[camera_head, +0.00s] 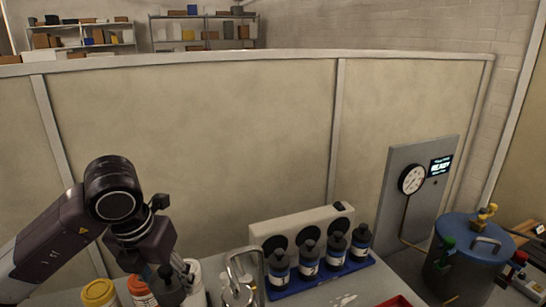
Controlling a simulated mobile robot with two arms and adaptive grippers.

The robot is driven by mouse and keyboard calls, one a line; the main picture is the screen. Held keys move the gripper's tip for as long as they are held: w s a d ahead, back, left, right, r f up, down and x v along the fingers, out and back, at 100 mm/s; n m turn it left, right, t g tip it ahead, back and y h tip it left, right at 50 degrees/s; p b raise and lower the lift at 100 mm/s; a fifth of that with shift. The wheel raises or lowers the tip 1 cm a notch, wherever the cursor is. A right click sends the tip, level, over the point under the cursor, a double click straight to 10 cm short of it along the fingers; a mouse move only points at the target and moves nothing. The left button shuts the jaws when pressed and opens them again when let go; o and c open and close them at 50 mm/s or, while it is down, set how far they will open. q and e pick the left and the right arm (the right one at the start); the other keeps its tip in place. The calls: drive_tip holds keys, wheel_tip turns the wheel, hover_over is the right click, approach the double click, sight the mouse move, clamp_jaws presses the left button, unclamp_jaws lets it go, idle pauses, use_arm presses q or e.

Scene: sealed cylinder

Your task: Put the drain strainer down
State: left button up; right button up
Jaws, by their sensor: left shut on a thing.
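My left gripper (163,274) hangs at the lower left, pointing down over the table among the containers. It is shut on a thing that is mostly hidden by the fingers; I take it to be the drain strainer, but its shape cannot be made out. A shiny metal piece with a tall loop handle (243,264) stands to the right of the gripper, apart from it. My right gripper is not in view.
Orange-lidded (140,287) and yellow-lidded (99,292) jars crowd the gripper. Several dark bottles (308,262) stand in a blue tray (334,279) before a pale box (300,224). A red tray edge (397,301) shows at the bottom.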

sight(166, 291)
use_arm(q)
drive_tip(key=m, duration=0.1)
drive_tip(key=s+m, duration=0.1)
drive_tip(key=f+m+h, duration=0.1)
drive_tip(key=m, duration=0.1)
drive_tip(key=shift+s+d+f, duration=0.1)
drive_tip(key=shift+s+d, duration=0.05)
drive_tip(key=shift+d, duration=0.25)
drive_tip(key=m, duration=0.3)
drive_tip(key=s+f+m+g+h, duration=0.1)
drive_tip(key=shift+s+d+m, duration=0.1)
drive_tip(key=shift+d+m, duration=0.2)
drive_tip(key=shift+d, duration=0.05)
drive_tip(key=s+d+f+m+g+y, duration=0.1)
drive_tip(key=s+m, duration=0.3)
drive_tip(key=m, duration=0.9)
drive_tip(key=s+d+f+m+g+y, duration=0.1)
drive_tip(key=s+d+f+m+g, duration=0.1)
drive_tip(key=m, duration=1.2)
drive_tip(key=shift+s+f+g, duration=0.9)
drive_tip(key=shift+s+g, duration=0.2)
drive_tip(key=shift+s, duration=0.25)
drive_tip(key=shift+s+d, duration=0.1)
drive_tip(key=shift+d, duration=0.1)
drive_tip(key=shift+a, duration=0.1)
